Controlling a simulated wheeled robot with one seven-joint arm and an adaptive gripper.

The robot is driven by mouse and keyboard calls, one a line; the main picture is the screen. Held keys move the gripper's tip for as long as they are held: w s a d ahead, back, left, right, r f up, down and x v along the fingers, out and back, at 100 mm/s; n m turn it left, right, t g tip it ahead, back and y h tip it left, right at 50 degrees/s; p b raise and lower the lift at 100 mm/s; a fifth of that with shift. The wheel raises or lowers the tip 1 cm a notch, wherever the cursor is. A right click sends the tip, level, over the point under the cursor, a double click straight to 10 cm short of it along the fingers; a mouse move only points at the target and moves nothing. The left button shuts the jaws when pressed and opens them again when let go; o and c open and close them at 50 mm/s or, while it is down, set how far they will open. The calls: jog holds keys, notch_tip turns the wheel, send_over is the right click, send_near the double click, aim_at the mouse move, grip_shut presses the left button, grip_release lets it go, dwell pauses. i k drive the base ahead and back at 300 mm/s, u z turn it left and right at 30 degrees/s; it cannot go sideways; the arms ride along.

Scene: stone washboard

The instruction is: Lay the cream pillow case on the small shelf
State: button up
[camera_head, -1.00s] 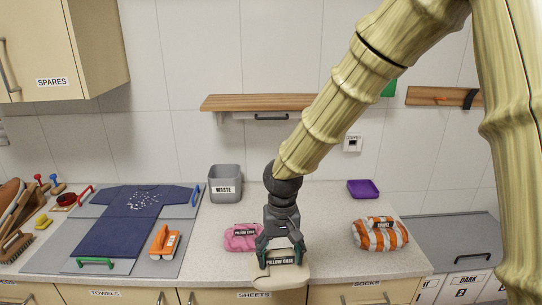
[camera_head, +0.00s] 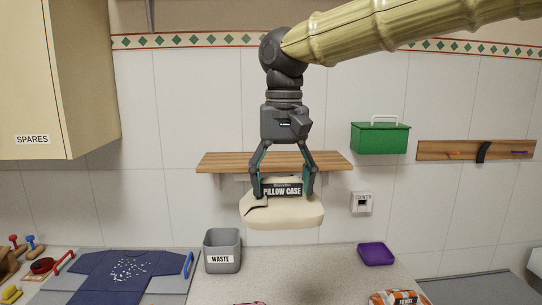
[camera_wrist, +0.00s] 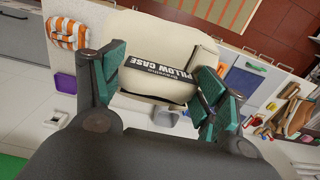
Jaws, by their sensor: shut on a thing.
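The cream pillow case (camera_head: 281,213) is a folded bundle with a dark label band. My gripper (camera_head: 285,190) is shut on it, with one finger on each side of the band. The bundle hangs level in the air above the counter, in front of the wall. The small shelf (camera_head: 215,161) is a wooden board on the tiled wall. It shows behind my gripper, with its edge a little higher in the picture than the bundle. In the wrist view the pillow case (camera_wrist: 150,48) sits between the two green-padded fingers (camera_wrist: 155,85).
A green box (camera_head: 380,138) hangs on the wall right of the shelf, near a socket (camera_head: 361,202) and a hook rail (camera_head: 470,149). A cabinet (camera_head: 60,80) is at upper left. The waste bin (camera_head: 222,251) and purple tray (camera_head: 376,254) stand on the counter. The visible shelf top looks bare.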

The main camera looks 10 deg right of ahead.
aim_at(242, 159)
jog(key=i, duration=1.1)
